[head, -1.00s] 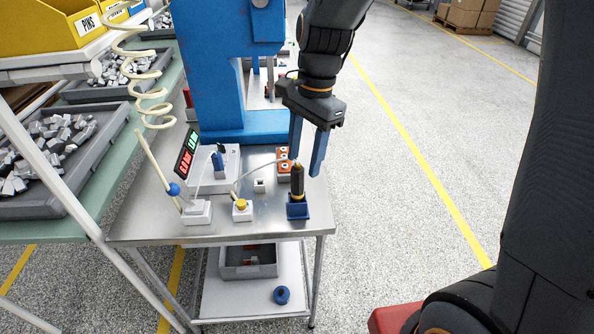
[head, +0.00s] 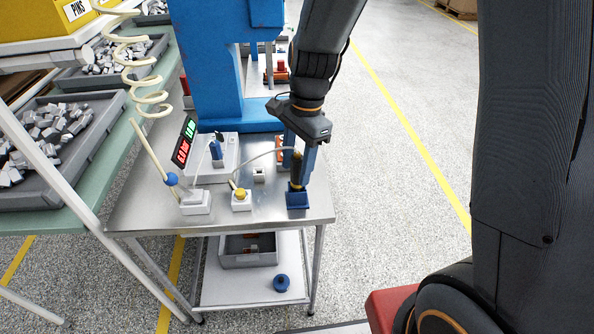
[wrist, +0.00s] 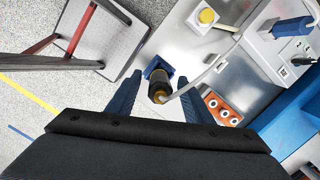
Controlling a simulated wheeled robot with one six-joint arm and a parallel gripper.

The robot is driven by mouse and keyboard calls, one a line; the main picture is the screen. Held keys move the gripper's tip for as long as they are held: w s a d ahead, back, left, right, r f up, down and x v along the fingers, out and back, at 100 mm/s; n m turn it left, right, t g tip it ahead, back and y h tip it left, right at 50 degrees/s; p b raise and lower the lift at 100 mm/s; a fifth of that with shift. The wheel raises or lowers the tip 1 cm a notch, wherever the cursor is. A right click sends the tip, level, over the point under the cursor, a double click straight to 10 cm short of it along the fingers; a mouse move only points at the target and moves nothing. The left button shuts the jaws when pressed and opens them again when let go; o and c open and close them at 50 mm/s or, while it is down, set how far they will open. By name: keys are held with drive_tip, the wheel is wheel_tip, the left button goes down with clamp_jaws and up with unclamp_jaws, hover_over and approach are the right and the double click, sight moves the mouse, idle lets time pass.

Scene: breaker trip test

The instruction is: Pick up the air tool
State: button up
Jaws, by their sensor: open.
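The air tool (head: 296,172) is a dark upright cylinder with a brass-coloured top. It stands in a blue holder (head: 297,199) at the front right of the metal table, and a pale hose leads from it. My gripper (head: 300,160) is open and points down over the tool's upper part, partly hiding it. In the wrist view the air tool (wrist: 159,92) shows between the two blue fingers (wrist: 159,80), with visible gaps on both sides. I cannot tell exactly how far down the tool the fingertips reach.
The metal table (head: 265,212) also holds a yellow button box (head: 240,200), a red-and-green display (head: 184,143) and an orange block with round holes (wrist: 222,107). A blue press column (head: 203,75) stands behind. The floor to the right is open.

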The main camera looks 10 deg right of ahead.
drive_tip(key=shift+a+f, duration=0.2)
drive_tip(key=shift+f, duration=0.85)
clamp_jaws()
drive_tip(key=shift+r, duration=0.1)
